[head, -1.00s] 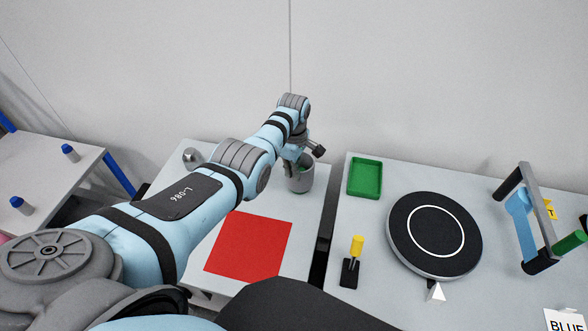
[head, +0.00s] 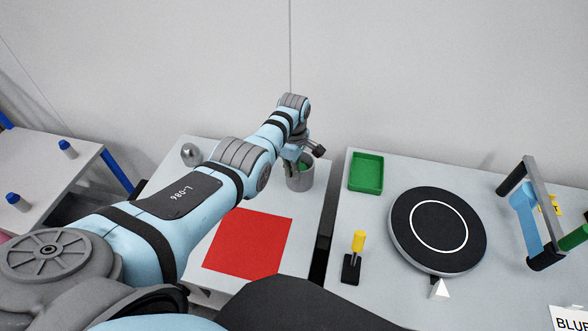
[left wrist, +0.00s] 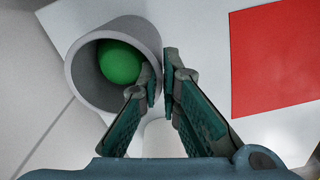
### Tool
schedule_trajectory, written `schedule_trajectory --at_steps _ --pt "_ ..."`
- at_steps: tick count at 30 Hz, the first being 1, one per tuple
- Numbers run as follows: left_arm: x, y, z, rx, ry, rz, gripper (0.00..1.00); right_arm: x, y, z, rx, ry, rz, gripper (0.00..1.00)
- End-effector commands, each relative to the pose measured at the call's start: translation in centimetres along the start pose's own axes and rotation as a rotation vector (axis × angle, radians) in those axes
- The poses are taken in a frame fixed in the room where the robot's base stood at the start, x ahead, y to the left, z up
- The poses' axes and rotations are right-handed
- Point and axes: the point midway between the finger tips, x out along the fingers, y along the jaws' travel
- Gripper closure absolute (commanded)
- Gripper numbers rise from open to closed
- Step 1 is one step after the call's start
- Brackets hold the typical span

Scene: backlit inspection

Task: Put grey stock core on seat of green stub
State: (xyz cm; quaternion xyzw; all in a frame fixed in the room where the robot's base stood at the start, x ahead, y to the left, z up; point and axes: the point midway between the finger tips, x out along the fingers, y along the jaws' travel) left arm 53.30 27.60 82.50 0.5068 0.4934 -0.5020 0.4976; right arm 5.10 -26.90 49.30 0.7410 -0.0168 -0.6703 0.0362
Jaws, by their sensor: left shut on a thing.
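The grey stock core (head: 299,181) is a hollow grey cylinder at the back of the left-hand table in the head view. In the left wrist view the core (left wrist: 85,82) shows its open mouth, with a rounded green top inside it, which looks like the green stub (left wrist: 119,62). A bit of green also shows inside the core in the head view. My left gripper (left wrist: 160,80) is shut on the core's wall, one finger inside and one outside. The stub's seat and the core's bottom are hidden, so I cannot tell whether they touch. My right gripper is not in view.
A red square (head: 248,245) and a silver ball (head: 190,154) lie on the same table. Across a dark gap, the right table holds a green tray (head: 366,172), a yellow-handled item (head: 358,242), a black round turntable (head: 437,228) and a frame (head: 548,205).

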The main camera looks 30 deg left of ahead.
Motion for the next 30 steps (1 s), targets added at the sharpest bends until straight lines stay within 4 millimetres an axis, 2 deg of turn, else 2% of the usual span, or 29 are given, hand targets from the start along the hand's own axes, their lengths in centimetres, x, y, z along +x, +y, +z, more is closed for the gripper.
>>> schedule_trajectory --at_steps 1,3,6,14,17,20,27,30 --pt "0.0 0.0 0.0 0.0 0.0 0.0 1.0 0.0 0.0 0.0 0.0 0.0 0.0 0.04" --pt "0.0 0.0 0.0 0.0 0.0 0.0 0.83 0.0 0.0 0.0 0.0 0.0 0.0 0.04" --pt "0.0 0.0 0.0 0.0 0.0 0.0 0.71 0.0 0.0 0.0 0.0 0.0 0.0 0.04" --pt "0.0 0.0 0.0 0.0 0.0 0.0 0.71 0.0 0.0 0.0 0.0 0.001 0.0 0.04" --pt "-0.6 0.1 0.0 0.0 0.0 0.002 0.71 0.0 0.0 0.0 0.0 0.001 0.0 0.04" --pt "-2.0 0.1 0.0 -0.001 0.001 0.004 0.71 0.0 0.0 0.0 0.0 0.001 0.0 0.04" --pt "-8.7 0.1 0.0 0.0 0.0 0.004 0.71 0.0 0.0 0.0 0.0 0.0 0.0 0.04" --pt "-10.7 0.1 0.0 0.0 0.0 0.003 0.71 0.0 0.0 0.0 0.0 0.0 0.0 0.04"
